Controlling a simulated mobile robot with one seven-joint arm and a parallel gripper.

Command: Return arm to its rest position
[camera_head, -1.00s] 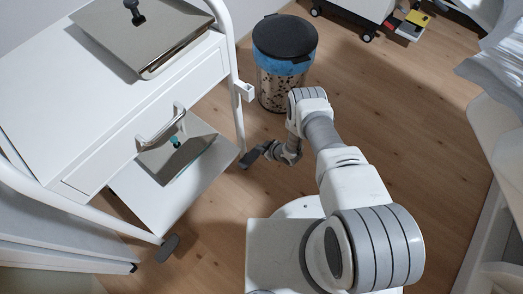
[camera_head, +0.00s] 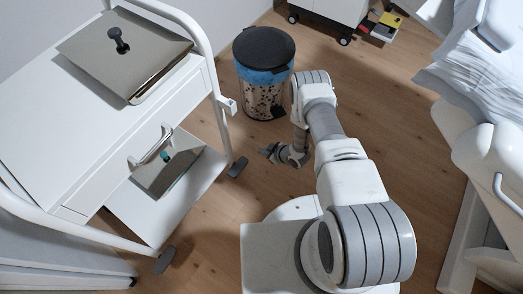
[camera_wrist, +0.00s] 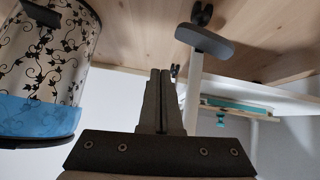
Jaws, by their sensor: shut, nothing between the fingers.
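My arm extends from my white base over the floor, with the elbow bent and the forearm hanging down. My gripper (camera_head: 270,152) is low, between the white cart (camera_head: 215,150) and the patterned waste bin (camera_head: 262,90). In the wrist view my gripper (camera_wrist: 160,72) has its two dark fingers together with nothing between them. The wrist picture is upside down, with the floor at the top. The bin also shows at its left (camera_wrist: 55,60), and the cart's leg and lower shelf (camera_wrist: 285,103) at its right.
A wheeled cabinet (camera_head: 330,12) is at the back. Bare wooden floor (camera_head: 385,120) lies between arm and couch.

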